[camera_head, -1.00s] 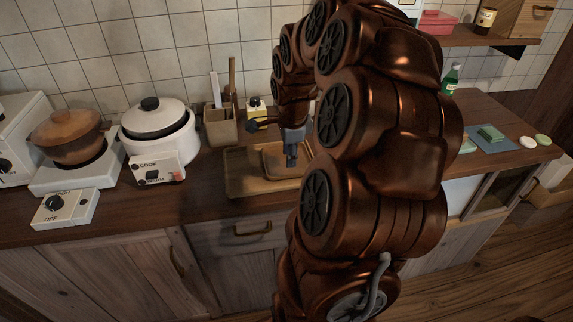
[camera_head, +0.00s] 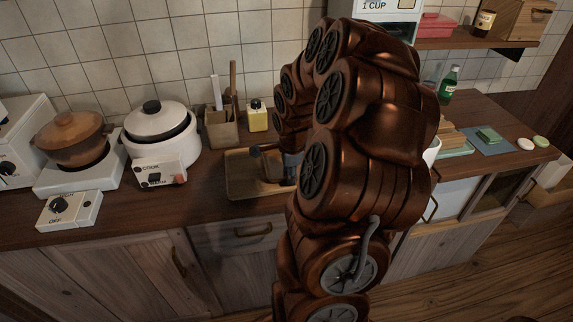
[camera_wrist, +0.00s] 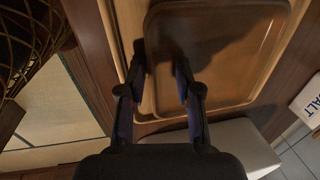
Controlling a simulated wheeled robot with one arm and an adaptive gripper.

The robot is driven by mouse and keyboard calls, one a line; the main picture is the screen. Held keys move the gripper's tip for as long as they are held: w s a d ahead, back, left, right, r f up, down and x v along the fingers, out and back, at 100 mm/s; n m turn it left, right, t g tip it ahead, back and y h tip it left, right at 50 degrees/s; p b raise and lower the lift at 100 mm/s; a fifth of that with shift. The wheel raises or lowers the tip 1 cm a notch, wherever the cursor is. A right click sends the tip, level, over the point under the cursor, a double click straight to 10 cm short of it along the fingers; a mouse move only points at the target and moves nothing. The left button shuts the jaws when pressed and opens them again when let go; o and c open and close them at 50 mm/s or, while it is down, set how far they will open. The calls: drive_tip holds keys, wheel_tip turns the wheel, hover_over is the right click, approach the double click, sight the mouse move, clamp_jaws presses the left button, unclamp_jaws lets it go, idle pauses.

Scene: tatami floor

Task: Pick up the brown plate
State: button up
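The brown plate (camera_wrist: 222,48) is a shallow rectangular dish with rounded corners. It lies on a larger wooden tray (camera_wrist: 119,28) and fills much of the wrist view. The tray (camera_head: 236,190) also shows in the head view on the counter, where my arm hides most of the plate. My gripper (camera_wrist: 160,60) is open, with nothing seen between its fingers. In the wrist view one finger is over the plate and the other is at its left rim. I cannot tell whether either finger touches it.
A utensil holder (camera_head: 221,131) and a yellow bottle (camera_head: 257,118) stand behind the tray. A white rice cooker (camera_head: 160,145) and a brown pot (camera_head: 74,141) are to the left. The counter's front edge runs close before the tray.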

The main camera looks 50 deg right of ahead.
clamp_jaws()
idle(0.7)
